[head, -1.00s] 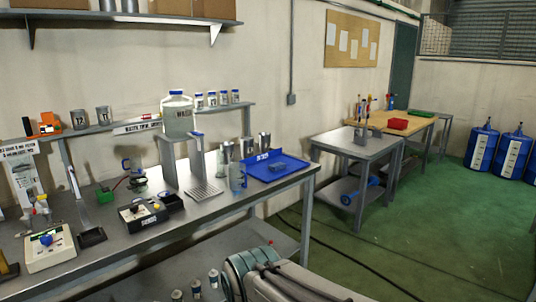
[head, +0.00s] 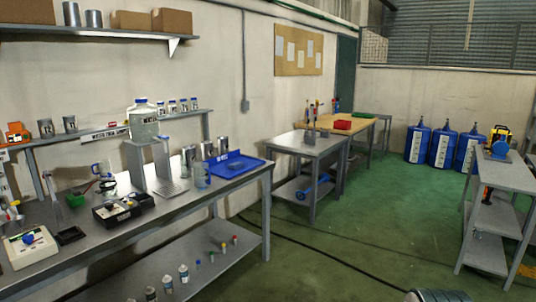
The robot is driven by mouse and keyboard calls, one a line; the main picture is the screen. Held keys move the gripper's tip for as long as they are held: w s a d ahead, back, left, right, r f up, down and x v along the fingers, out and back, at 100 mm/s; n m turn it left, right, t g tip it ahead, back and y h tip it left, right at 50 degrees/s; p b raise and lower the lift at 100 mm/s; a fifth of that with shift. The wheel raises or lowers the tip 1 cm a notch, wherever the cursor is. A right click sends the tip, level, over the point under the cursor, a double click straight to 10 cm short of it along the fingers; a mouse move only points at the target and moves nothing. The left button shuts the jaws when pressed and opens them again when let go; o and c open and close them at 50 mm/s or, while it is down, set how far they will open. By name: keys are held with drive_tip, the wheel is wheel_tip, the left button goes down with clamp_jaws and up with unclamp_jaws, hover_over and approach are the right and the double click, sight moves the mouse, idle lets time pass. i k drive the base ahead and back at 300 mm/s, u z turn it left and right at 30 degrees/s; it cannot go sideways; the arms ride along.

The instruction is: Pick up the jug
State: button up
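A clear bluish jug-like vessel (head: 202,175) stands upright on the steel bench at the left, just left of the blue tray (head: 236,165). A large clear container with a blue lid (head: 143,121) stands on a raised metal stand behind and left of it. I cannot tell for sure which of these the task calls the jug. Nothing touches the clear vessel from my side. My gripper is not in view; only a piece of my own body shows at the bottom edge.
Metal cups (head: 188,160) stand behind the clear vessel. A black control box (head: 117,211) sits on the bench's left part. Bottles (head: 183,273) stand on the lower shelf. A smaller steel table (head: 325,145) and blue drums (head: 443,148) are farther back. Green floor is open at the centre right.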

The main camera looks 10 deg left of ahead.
sight(202, 175)
drive_tip(key=z, duration=0.6)
drive_tip(key=i, duration=2.25)
drive_tip(key=u, duration=1.4)
drive_tip(key=i, duration=0.8)
drive_tip(key=u, duration=0.75)
